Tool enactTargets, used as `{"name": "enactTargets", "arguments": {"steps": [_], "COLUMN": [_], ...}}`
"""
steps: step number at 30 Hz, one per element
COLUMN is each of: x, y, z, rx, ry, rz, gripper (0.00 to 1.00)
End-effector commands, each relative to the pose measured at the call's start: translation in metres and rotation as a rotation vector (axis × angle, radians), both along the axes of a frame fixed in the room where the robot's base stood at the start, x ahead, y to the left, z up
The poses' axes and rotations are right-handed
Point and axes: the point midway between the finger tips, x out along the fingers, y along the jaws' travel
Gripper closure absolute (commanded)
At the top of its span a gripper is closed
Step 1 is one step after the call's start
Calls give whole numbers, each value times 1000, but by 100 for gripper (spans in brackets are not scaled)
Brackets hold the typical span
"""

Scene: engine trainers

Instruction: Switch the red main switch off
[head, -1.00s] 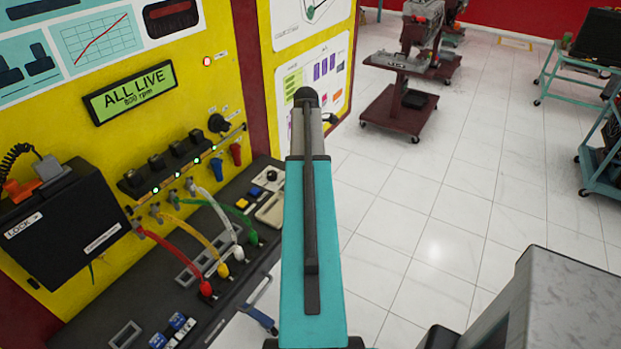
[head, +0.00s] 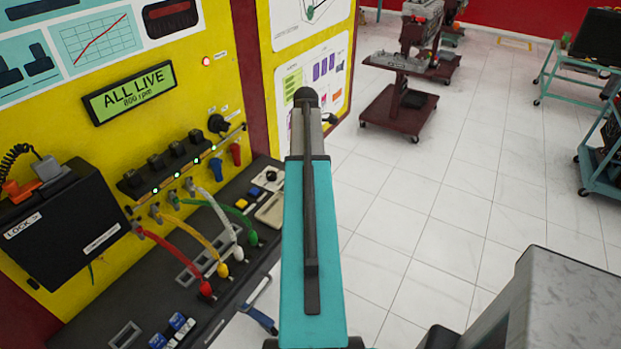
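A small red handle (head: 236,152) sits on the right part of the yellow panel (head: 165,110), beside a blue one (head: 215,166). I cannot tell whether this red handle is the main switch. A black rotary knob (head: 217,124) is just above them. A small red lamp (head: 206,61) glows higher on the panel. The green display (head: 131,91) reads "ALL LIVE" and a speed of about 800 rpm. My teal arm link stands upright in the middle of the view, right of the panel. My gripper is not in view.
Red, yellow, white and green leads arch from the panel to the black bench top (head: 150,275). A black lock box (head: 62,225) is at left. A dark red trolley (head: 400,105) and teal carts (head: 575,75) stand farther off. The tiled floor (head: 440,210) between is clear.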

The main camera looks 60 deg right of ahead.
Motion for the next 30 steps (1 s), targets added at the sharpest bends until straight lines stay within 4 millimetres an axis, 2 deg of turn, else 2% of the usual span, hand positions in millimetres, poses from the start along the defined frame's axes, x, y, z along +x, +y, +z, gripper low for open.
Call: {"name": "enactTargets", "arguments": {"steps": [30], "x": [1], "y": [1], "z": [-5], "rx": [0], "ry": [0], "rz": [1], "gripper": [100]}}
